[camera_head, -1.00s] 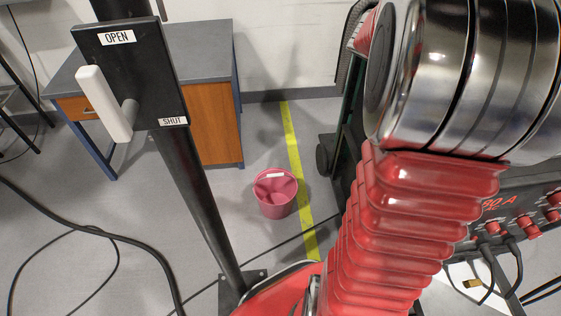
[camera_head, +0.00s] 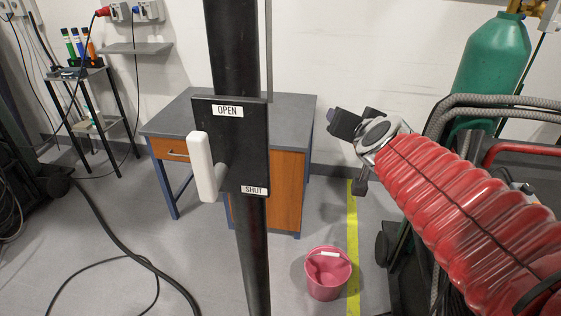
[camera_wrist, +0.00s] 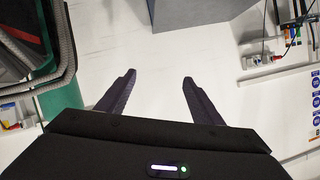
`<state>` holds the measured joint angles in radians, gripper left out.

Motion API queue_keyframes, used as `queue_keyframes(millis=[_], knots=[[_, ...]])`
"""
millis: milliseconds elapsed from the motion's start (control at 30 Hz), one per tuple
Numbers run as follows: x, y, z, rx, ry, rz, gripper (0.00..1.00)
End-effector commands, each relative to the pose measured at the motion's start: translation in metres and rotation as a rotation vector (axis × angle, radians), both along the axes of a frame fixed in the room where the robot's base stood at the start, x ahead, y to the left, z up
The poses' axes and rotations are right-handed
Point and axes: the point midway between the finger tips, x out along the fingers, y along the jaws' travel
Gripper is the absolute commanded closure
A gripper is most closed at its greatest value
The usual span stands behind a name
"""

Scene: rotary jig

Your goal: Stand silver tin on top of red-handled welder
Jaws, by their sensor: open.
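I cannot make out the silver tin in either current view. The red-handled welder is not clearly visible either; my red ribbed arm covers the right side of the head view. My gripper is open and empty in the wrist view (camera_wrist: 158,78), its two dark fingers apart with only pale wall between them. In the head view, dark parts of the gripper end show beyond my arm's grey wrist, in front of the wall and right of the desk.
A black post carries an OPEN/SHUT plate (camera_head: 255,150) with a white lever (camera_head: 202,166). Behind it stands a desk (camera_head: 285,103). A pink bucket (camera_head: 327,275) sits by the yellow floor line (camera_head: 352,240). A green gas cylinder (camera_head: 490,75) and grey hoses (camera_head: 480,103) crowd the right.

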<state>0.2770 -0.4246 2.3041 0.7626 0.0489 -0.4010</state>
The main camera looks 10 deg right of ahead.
Motion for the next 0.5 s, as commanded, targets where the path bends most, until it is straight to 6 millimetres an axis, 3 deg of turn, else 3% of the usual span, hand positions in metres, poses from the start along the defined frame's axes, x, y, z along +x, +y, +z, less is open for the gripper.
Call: queue_keyframes(millis=[33, 100, 233, 400, 500], knots=[[-0.008, 0.025, -0.007, -0.005, 0.038, 0.071, 0.4], [-0.022, 0.056, -0.022, -0.012, 0.104, 0.163, 0.4], [-0.059, 0.101, -0.053, -0.036, 0.25, 0.308, 0.4], [-0.12, 0.134, -0.097, -0.092, 0.465, 0.434, 0.4], [-0.158, 0.138, -0.119, -0.134, 0.589, 0.471, 0.4]])
